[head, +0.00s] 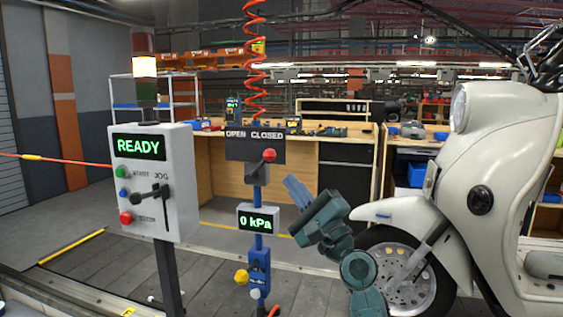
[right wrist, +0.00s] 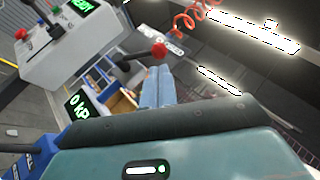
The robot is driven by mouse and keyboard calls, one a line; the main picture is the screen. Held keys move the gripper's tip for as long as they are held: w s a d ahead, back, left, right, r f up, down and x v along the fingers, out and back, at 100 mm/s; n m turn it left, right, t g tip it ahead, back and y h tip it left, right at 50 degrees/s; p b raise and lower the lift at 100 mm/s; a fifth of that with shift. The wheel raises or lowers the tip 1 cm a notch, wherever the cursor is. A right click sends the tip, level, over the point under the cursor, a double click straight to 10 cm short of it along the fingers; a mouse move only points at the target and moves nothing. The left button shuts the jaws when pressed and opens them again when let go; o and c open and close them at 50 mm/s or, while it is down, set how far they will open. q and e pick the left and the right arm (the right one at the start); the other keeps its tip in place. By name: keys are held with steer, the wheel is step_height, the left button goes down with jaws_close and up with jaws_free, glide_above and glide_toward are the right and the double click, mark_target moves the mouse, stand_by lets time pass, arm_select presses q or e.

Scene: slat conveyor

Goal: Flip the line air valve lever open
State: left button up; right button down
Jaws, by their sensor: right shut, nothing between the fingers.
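The air valve lever (head: 257,163) has a red ball knob (head: 269,155) and sits on a blue post. Its knob leans right, under the word CLOSED on the dark OPEN/CLOSED sign (head: 254,134). The gauge (head: 258,219) below reads 0 kPa. My right gripper (head: 292,188) is shut and empty, to the right of the lever and a little lower, apart from it in the head view. In the right wrist view the red knob (right wrist: 159,50) shows just beyond the tips of the shut blue fingers (right wrist: 152,84); contact cannot be told. My left gripper is not in view.
A control box (head: 153,180) reading READY stands left of the valve post, with buttons and a black lever. A cream scooter (head: 490,170) stands close on the right. A red coiled hose (head: 256,50) hangs above the sign. Wooden workbenches (head: 217,175) stand behind.

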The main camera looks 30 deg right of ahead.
mark_target(274, 159)
steer(key=x, duration=0.4)
steer(key=shift+w+r+p, duration=0.25)
steer(key=shift+w+p, duration=0.05)
steer(key=shift+p, duration=0.1)
steer(key=shift+w+a, duration=0.1)
steer(key=shift+w, duration=0.05)
steer(key=shift+r, duration=0.1)
